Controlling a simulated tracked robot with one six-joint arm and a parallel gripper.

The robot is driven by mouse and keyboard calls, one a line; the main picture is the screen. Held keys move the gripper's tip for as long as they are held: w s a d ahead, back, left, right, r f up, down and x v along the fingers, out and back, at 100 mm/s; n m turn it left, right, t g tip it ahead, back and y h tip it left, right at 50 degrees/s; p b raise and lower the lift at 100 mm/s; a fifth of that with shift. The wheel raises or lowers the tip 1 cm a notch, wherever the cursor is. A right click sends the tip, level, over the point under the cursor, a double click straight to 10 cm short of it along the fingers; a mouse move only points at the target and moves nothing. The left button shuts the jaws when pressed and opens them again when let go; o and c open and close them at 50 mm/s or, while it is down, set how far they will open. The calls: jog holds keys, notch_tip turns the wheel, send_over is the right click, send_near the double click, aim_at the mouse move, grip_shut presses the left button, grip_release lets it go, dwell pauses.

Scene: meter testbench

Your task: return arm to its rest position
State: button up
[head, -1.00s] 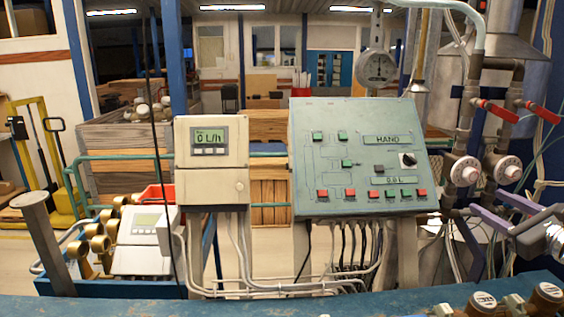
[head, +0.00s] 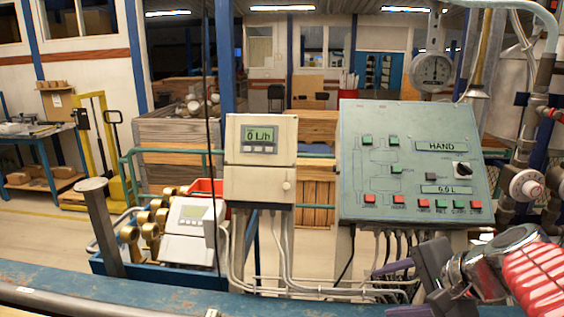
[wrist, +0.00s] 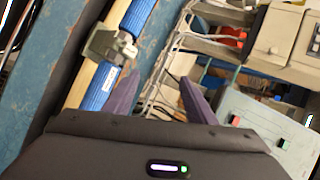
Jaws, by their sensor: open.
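My gripper (head: 390,290) shows at the lower right of the head view, in front of the green control panel (head: 380,190) and above the blue bench rail. Its purple fingers point left. In the wrist view my gripper (wrist: 160,97) has its two purple fingers spread apart with nothing between them. The control panel also shows at the right of the wrist view (wrist: 245,115), beyond the fingers. No contact with it is visible.
A beige flow display box (head: 261,180) reading 0 L/h stands left of the panel. Cables hang below both. A dial gauge (head: 431,68) and pipes with valves (head: 528,185) are at right. A blue pipe with a grey clamp (wrist: 110,46) lies near my gripper. Floor at left is open.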

jog(key=s+a+f+n+h, duration=0.2)
jog(key=s+n, duration=0.4)
jog(key=s+a+f+n+g+h, duration=0.1)
jog(key=s+a+f+n+h, duration=0.1)
jog(key=s+n, duration=0.4)
jog(key=shift+s+a+f+n+g+h, duration=0.2)
jog(key=shift+a+f+n+g+h, duration=0.1)
jog(key=shift+a+f+n, duration=0.4)
jog(key=shift+r, duration=0.15)
